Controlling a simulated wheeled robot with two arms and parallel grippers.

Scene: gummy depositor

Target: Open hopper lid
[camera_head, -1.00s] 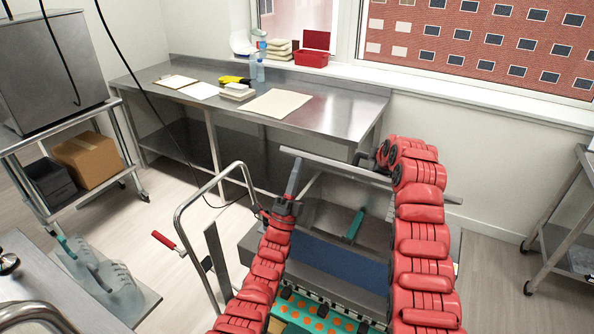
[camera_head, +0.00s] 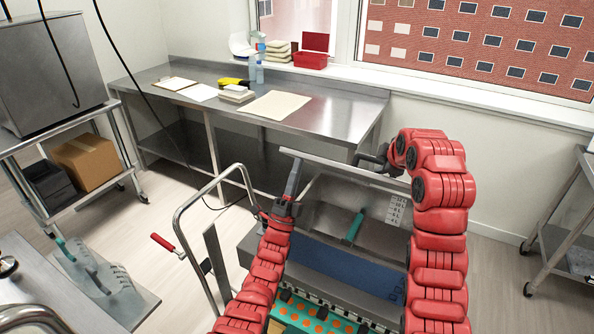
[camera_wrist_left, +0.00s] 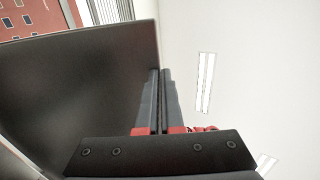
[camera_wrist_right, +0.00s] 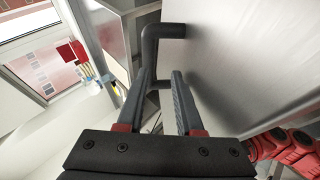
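The hopper (camera_head: 325,215) stands open in the head view, its interior showing, with a teal-handled tool (camera_head: 354,226) inside. A lid stands steeply at its far side, seen nearly edge-on as a pale metal strip (camera_head: 325,161). In the right wrist view the lid is a broad metal plate (camera_wrist_right: 235,50) with a black bar handle (camera_wrist_right: 150,45). My right gripper (camera_head: 370,158) is open at that handle, the bar showing between and beyond its fingertips (camera_wrist_right: 160,76); contact is unclear. My left gripper (camera_head: 295,178) is shut, fingers upward, beside a dark plate (camera_wrist_left: 80,90) in its wrist view.
A tray with orange dots (camera_head: 308,312) lies below the hopper. A bent metal rail (camera_head: 182,215) with a red grip (camera_head: 163,242) stands left. A steel table (camera_head: 330,118) is behind, close to the lid. A cart (camera_head: 575,235) stands far right, with clear floor between.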

